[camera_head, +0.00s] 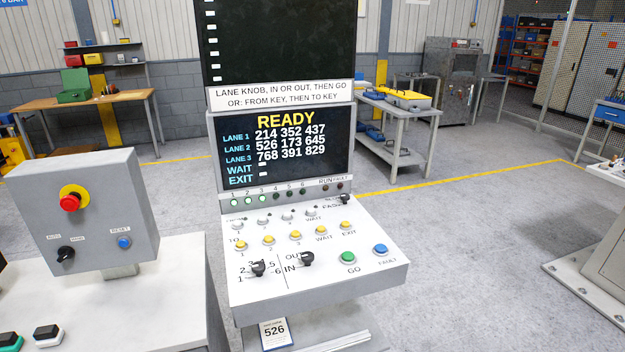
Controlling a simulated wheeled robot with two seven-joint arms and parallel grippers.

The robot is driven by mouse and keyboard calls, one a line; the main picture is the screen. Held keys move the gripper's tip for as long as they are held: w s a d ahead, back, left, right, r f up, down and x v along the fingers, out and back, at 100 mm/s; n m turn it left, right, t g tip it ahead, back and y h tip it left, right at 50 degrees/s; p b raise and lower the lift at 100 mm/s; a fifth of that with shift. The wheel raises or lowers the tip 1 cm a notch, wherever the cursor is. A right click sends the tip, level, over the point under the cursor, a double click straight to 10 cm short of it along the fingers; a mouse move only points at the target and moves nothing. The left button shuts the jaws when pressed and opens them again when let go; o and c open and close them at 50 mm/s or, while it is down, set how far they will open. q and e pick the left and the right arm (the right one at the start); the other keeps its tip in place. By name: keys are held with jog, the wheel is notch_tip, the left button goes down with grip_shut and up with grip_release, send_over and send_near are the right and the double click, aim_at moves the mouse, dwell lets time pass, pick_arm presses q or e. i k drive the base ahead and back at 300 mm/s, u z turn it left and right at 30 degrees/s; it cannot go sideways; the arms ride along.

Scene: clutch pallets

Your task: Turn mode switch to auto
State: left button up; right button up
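The mode switch (66,254) is a small black rotary knob on the front of a grey control box (128,190) at the left. Small labels sit above it, one reading AUTO on the left and one on the right that seems to read HAND. The knob's handle looks slanted, but it is too small to tell for sure which label it points at. A red emergency stop button (70,202) on a yellow disc is above it, and a blue RESET button (124,242) is to its right. Neither of my grippers is in view.
The box stands on a white-topped cabinet (150,300); small black-topped blocks (47,335) lie at its front left. A console (310,250) with knobs, buttons and a READY screen (285,150) stands to the right. Open grey floor (460,220) lies beyond it.

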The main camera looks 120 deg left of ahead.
aim_at(64, 252)
jog(key=u, duration=5.4)
jog(key=k, duration=0.5)
jog(key=u, duration=1.45)
jog(key=i, duration=0.85)
jog(key=z, duration=1.55)
